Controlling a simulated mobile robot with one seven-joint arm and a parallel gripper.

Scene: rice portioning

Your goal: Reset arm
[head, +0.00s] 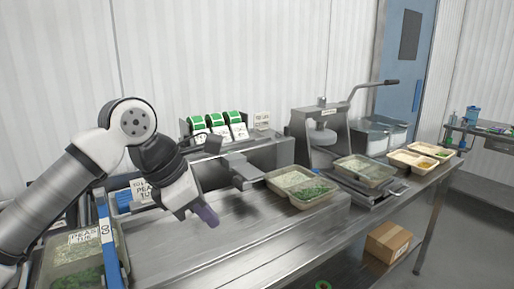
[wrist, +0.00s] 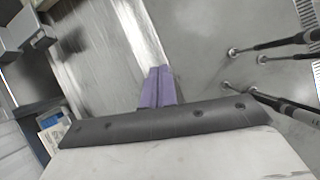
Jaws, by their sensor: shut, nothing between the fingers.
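My gripper (head: 208,216) hangs over the left part of the steel work surface (head: 240,215) in the head view, its purple fingers angled down and to the right. In the wrist view the two purple fingers of my gripper (wrist: 157,88) lie side by side, closed, with nothing between them. The fingers look to be above the surface, touching nothing.
A tray with rice and greens (head: 302,206) sits on the surface right of my gripper. A press machine (head: 320,135) stands behind. A cardboard box (head: 388,242) is lower right.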

